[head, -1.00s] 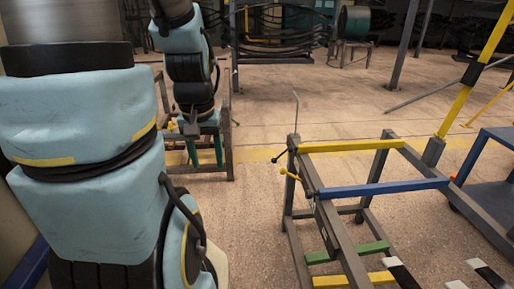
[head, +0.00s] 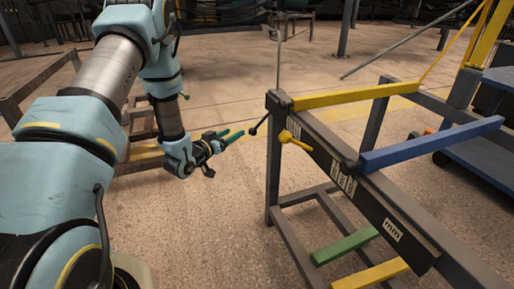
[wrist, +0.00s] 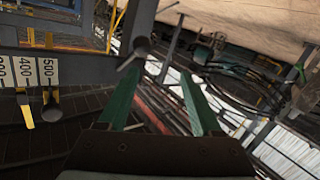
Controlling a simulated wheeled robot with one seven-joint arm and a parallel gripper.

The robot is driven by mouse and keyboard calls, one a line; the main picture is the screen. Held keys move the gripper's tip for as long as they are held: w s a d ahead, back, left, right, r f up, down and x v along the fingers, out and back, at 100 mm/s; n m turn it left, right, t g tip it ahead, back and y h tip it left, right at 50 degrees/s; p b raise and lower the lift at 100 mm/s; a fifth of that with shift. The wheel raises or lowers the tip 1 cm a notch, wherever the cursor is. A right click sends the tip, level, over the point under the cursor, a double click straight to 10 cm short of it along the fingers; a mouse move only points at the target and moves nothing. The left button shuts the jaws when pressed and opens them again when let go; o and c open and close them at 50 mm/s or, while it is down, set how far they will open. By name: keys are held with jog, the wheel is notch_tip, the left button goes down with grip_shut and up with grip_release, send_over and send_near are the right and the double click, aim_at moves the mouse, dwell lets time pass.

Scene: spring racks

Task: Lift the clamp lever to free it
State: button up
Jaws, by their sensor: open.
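On the near left end of the rack, a dark lever with a black ball knob (head: 253,131) sticks out to the left. A yellow lever (head: 293,139) sits on the same beam, to its right. I cannot tell which is the clamp lever. The wrist view shows the dark knobbed lever (wrist: 133,58) by the left fingertip and the yellow lever (wrist: 26,112) at far left. My gripper (head: 238,130) has green fingers, open and empty, pointing at the knob with a small gap in the head view. Its fingers also show in the wrist view (wrist: 160,75).
The rack has a dark beam with number labels (head: 343,180), a yellow bar (head: 355,95), a blue bar (head: 432,143) and a green bar (head: 345,246). A thin upright rod (head: 278,55) rises at its corner. A blue cart (head: 485,155) stands right.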

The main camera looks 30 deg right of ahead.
aim_at(250, 134)
jog(key=shift+g+h, duration=0.4)
jog(key=shift+h, duration=0.5)
jog(key=s+d+f, duration=0.2)
jog(key=shift+d+f+b, duration=0.15)
jog(key=shift+f+b, duration=0.15)
jog(key=shift+b, duration=0.1)
jog(key=x, duration=1)
grip_shut()
